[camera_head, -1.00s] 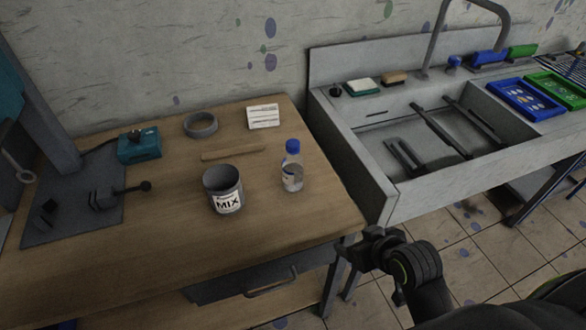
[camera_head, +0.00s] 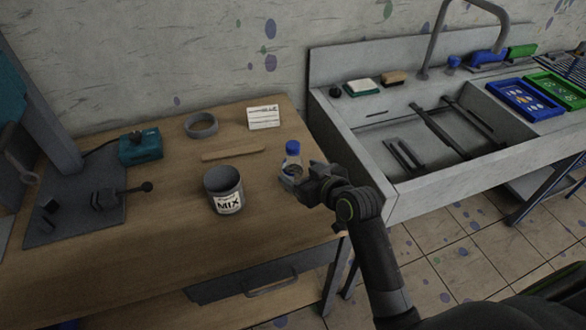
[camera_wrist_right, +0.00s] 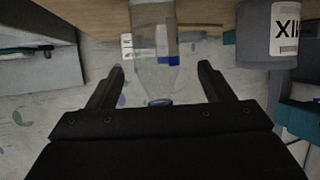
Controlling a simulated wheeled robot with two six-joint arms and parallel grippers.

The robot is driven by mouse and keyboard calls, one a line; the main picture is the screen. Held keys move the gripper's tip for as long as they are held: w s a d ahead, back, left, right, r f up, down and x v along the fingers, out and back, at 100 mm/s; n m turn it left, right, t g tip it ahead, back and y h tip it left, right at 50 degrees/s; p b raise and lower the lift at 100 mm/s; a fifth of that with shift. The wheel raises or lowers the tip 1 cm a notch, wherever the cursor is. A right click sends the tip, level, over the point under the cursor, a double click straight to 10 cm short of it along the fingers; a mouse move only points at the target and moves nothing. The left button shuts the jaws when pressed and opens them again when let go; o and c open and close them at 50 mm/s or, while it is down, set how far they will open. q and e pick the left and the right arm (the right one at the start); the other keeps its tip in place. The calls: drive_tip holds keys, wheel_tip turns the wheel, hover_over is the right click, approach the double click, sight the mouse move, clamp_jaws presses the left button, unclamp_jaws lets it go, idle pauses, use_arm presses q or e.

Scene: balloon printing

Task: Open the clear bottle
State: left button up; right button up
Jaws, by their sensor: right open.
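The clear bottle (camera_head: 291,160) stands upright near the right end of the wooden table, with a blue cap (camera_head: 292,147) on it. My right gripper (camera_head: 297,185) is open at its lower right side and hides part of its lower body. The right wrist view is inverted: the clear bottle (camera_wrist_right: 152,45) shows at the top with its neck downward, between the spread fingers of my right gripper (camera_wrist_right: 161,68). The fingers do not visibly close on it. My left gripper is not in view.
A grey MIX can (camera_head: 223,188) stands just left of the bottle on the wooden table (camera_head: 150,245). A wooden stick (camera_head: 232,154), grey ring (camera_head: 201,125) and white card (camera_head: 263,117) lie behind. The sink (camera_head: 390,195) is to the right.

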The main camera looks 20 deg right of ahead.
sight(289, 167)
drive_tip(key=shift+d+f+p+x, duration=0.1)
drive_tip(key=shift+f+p+x, duration=0.1)
drive_tip(key=shift+x, duration=1)
drive_tip(key=shift+d+f+p+x, duration=0.1)
drive_tip(key=shift+p+x, duration=0.05)
drive_tip(key=shift+x, duration=1)
drive_tip(key=shift+f+p+x, duration=0.2)
drive_tip(key=shift+x, duration=1)
drive_tip(key=shift+s, duration=0.15)
drive_tip(key=shift+r, duration=0.1)
drive_tip(key=c, duration=1.1)
